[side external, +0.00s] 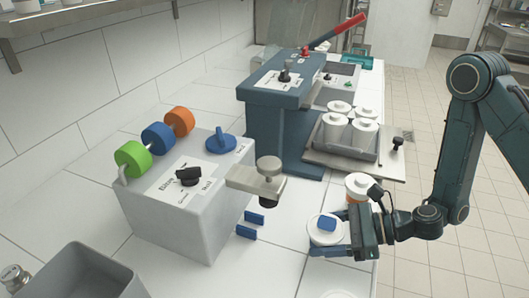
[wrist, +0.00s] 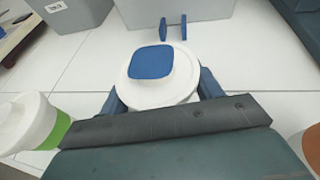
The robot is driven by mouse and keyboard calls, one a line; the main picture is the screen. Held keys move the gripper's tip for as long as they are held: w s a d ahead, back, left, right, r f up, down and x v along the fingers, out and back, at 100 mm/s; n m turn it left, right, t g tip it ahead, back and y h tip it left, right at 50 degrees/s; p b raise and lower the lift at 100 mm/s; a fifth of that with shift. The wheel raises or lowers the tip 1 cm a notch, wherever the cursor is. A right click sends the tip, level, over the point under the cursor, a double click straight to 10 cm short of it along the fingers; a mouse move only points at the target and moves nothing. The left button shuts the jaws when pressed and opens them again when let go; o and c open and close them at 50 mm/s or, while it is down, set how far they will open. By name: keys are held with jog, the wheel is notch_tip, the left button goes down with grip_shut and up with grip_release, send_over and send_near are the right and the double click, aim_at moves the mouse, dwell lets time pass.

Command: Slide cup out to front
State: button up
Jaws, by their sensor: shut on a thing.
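A white cup with a blue square on its lid (side external: 325,229) stands upright or nearly so at the front of the white counter. It also shows in the wrist view (wrist: 160,92). My gripper (side external: 338,238) has its two fingers on either side of this cup, shut on it. The grey filler box (side external: 185,205) has a spout (side external: 262,180) over the counter. Two blue guide pieces (side external: 250,224) sit below the spout, apart from the cup; they show beyond the cup in the wrist view (wrist: 173,28). The cup's underside is hidden.
A white cup with an orange band (side external: 358,188) stands close behind my gripper. A green-banded cup (wrist: 32,125) is at the left in the wrist view. A blue press machine (side external: 275,105) and a tray of white cups (side external: 350,150) stand farther back. A grey bin (side external: 80,275) is front left.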

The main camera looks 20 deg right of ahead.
jog(key=shift+s+d, duration=0.25)
jog(key=o, duration=1.1)
jog(key=shift+o, duration=0.2)
jog(key=shift+r, duration=0.25)
notch_tip(320, 180, up, 20)
jog(key=shift+f, duration=0.25)
dwell(0.8)
dwell(0.5)
